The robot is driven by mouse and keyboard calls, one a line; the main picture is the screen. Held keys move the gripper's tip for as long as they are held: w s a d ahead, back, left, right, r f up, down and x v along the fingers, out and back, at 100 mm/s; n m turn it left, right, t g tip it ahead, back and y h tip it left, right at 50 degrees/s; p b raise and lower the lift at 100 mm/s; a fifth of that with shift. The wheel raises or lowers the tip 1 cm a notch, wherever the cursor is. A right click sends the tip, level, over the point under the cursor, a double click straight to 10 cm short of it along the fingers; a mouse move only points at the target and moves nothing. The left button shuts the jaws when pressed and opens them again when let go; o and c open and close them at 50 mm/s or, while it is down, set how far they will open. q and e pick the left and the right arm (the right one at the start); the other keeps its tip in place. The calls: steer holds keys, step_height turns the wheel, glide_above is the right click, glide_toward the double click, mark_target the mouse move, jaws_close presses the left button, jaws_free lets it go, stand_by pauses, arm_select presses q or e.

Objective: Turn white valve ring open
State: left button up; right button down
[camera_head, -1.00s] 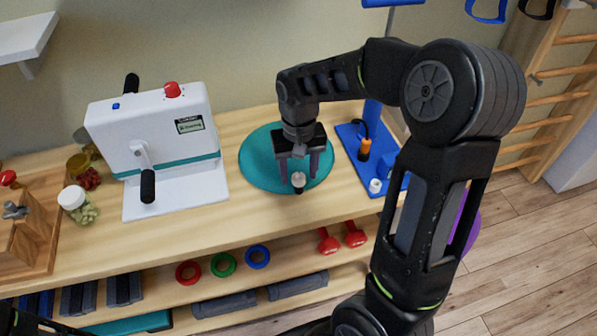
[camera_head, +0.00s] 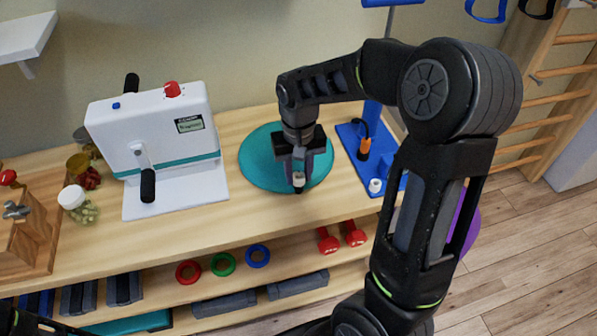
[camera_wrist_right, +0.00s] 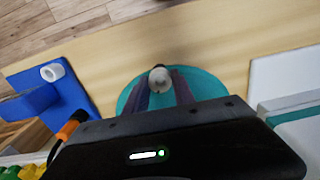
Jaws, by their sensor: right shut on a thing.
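The white valve ring (camera_head: 299,179) is a small pale piece with a dark part at its near end, at the front edge of a round teal cushion (camera_head: 257,172). In the right wrist view the ring (camera_wrist_right: 160,76) shows between my fingertips. My right gripper (camera_head: 298,175) points down over the cushion's front and is shut on the ring, one finger on each side. Part of the cushion is hidden behind the gripper. My left gripper is not visible; only a dark piece of my left side shows at the lower left corner.
A white crank machine (camera_head: 150,140) stands left of the cushion. To the right is a blue board (camera_head: 352,140) with an orange-handled item (camera_head: 364,149) and a small white cylinder (camera_head: 375,186). Jars (camera_head: 75,203) stand farther left. The front tabletop (camera_head: 240,218) is clear.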

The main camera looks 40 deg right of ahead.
steer(key=n, duration=0.3)
stand_by(0.4)
steer(key=c, duration=1.1)
jaws_free()
steer(key=shift+o, duration=0.2)
step_height(320, 180, up, 8)
steer(key=shift+f, duration=0.1)
